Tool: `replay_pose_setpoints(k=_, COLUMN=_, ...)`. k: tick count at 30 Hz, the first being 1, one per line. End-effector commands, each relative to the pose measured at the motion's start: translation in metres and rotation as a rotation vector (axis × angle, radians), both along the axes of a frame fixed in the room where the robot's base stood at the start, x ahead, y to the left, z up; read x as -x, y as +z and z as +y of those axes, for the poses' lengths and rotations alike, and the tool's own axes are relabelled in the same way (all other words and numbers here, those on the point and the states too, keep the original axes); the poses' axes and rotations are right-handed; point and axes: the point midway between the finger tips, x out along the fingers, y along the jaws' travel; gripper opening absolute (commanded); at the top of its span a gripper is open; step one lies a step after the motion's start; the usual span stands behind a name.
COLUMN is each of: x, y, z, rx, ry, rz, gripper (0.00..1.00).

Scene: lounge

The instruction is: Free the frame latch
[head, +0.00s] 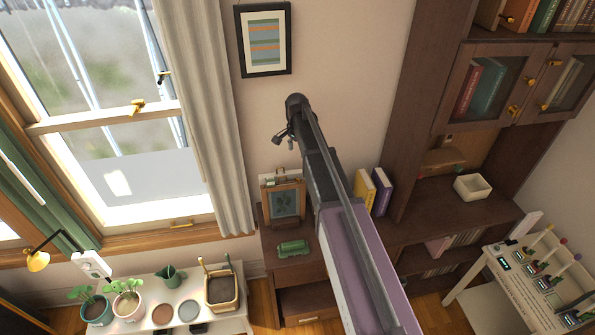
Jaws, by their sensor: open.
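A small wooden frame (284,203) with a dark panel stands upright on the dark wooden cabinet (310,268) below the wall picture. Small fittings show along its top edge, but they are too small to tell which one is the latch or how it sits. My gripper (281,139) is open and empty, at the end of my arm, and appears above the frame in the picture. I cannot tell its distance from the frame. My arm covers the area just right of the frame.
A green object (293,248) lies in front of the frame. Yellow and purple books (373,191) stand to the right, past my arm. A white bench (206,325) with plants is at the lower left. A curtain (208,110) hangs left of the gripper.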

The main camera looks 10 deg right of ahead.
Motion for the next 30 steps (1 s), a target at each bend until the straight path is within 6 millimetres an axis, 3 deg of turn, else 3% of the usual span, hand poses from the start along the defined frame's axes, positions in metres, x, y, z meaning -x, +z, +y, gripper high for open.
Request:
replay_pose_setpoints(k=17, x=0.000, y=-0.004, z=-0.004, rx=0.000, ry=-0.007, rz=0.000, gripper=0.71)
replay_pose_setpoints(k=30, x=0.000, y=-0.033, z=-0.005, rx=0.000, ry=-0.008, rz=0.000, gripper=0.71)
